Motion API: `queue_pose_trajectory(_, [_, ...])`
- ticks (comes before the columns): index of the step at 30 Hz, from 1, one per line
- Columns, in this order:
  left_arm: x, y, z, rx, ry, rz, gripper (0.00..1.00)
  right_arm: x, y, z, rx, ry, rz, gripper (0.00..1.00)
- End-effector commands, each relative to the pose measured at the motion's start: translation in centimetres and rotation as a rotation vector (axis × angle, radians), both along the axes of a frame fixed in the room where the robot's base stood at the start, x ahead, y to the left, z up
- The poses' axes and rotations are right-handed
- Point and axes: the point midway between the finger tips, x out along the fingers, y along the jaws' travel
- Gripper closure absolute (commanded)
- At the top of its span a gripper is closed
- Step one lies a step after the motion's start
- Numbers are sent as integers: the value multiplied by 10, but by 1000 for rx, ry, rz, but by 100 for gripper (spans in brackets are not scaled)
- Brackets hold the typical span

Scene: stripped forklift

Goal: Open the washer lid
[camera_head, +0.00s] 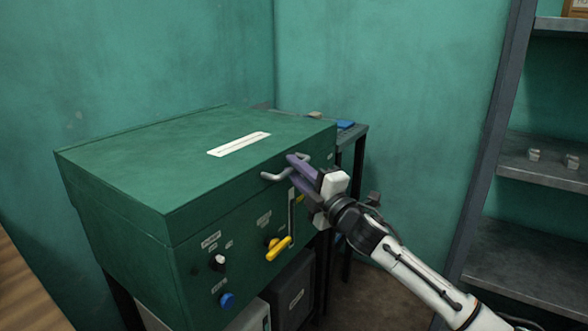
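The washer is a green metal box, and its lid (150,165) lies shut on top with a white label strip (239,144). A grey bar handle (272,176) sticks out from the lid's front near its right end. My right gripper (298,172) is at this handle, its purple fingers overlapping the bar's right part. I cannot tell whether the fingers grip the bar or only lie beside it. My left gripper is not in view.
The washer's front panel carries a yellow lever (279,247), a blue knob (227,300) and a black knob. A small table with a blue item (345,125) stands behind right. Grey shelves (530,180) stand at the right. Teal walls close off the back.

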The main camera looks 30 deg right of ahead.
Motion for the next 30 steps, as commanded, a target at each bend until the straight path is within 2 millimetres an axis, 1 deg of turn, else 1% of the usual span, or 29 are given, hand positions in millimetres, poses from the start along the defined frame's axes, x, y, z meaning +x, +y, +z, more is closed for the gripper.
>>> queue_pose_trajectory(3, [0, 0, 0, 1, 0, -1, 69, 5, 0, 1, 0, 0, 0, 82])
queue_pose_trajectory(11, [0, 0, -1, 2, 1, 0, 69, 6, 0, 1, 1, 0, 1, 82])
queue_pose_trajectory(12, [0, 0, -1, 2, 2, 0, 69, 6, 0, 1, 1, 1, 1, 83])
queue_pose_trajectory(14, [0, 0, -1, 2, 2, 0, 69, 6, 0, 1, 1, 1, 1, 93])
queue_pose_trajectory(15, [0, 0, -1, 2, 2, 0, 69, 6, 0, 1, 1, 0, 1, 100])
queue_pose_trajectory(22, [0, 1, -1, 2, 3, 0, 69, 6, 0, 1, 1, 0, 1, 100])
queue_pose_trajectory(25, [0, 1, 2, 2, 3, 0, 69, 6, -1, 5, 1, 0, 0, 100])
queue_pose_trajectory(28, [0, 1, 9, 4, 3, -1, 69, 4, -3, 14, 1, -1, -4, 100])
queue_pose_trajectory(30, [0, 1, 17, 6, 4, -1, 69, 2, -6, 25, 0, -1, -8, 100])
